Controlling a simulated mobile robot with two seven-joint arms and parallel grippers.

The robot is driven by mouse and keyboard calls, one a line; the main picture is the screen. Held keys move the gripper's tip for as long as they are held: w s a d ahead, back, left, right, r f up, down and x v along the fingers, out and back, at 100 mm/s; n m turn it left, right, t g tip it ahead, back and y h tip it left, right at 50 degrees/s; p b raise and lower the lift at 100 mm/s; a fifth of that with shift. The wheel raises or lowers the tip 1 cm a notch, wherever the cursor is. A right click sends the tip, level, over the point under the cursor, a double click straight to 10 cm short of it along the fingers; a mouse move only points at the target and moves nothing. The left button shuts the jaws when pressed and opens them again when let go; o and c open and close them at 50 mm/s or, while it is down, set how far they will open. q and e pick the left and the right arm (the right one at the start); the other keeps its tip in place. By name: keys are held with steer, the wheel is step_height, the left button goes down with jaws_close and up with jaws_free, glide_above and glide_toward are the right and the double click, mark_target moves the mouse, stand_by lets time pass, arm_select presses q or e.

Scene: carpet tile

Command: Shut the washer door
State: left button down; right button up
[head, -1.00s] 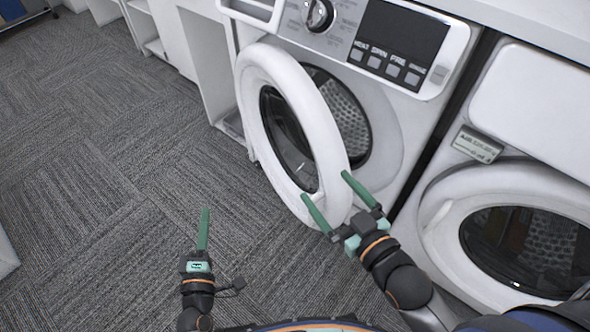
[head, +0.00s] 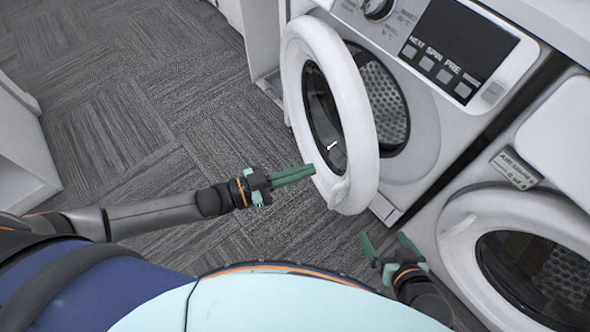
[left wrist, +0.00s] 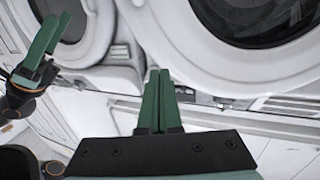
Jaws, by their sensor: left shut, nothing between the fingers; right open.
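The washer door (head: 364,150), a thick white ring with dark glass, stands open from the white washer (head: 432,130), whose drum shows behind it. My left gripper (head: 312,170) is shut and empty, its green fingertips at the outer side of the door's lower rim; I cannot tell if they touch. In the left wrist view the shut fingers (left wrist: 158,75) point up toward the door's white rim (left wrist: 190,62). My right gripper (head: 384,240) is open and empty, below and right of the door, apart from it. It also shows in the left wrist view (left wrist: 38,58).
A second machine (head: 470,225) with its round door shut stands to the right. A control panel (head: 448,45) sits above the open door. A white cabinet (head: 25,150) is at the left edge. Grey carpet (head: 140,130) is clear at left.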

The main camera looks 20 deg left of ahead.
mark_target(353, 156)
arm_select(q)
steer(key=x, duration=0.9)
steer(key=shift+b, duration=0.4)
arm_select(e)
steer(key=shift+d+f, duration=0.1)
steer(key=shift+f, duration=0.25)
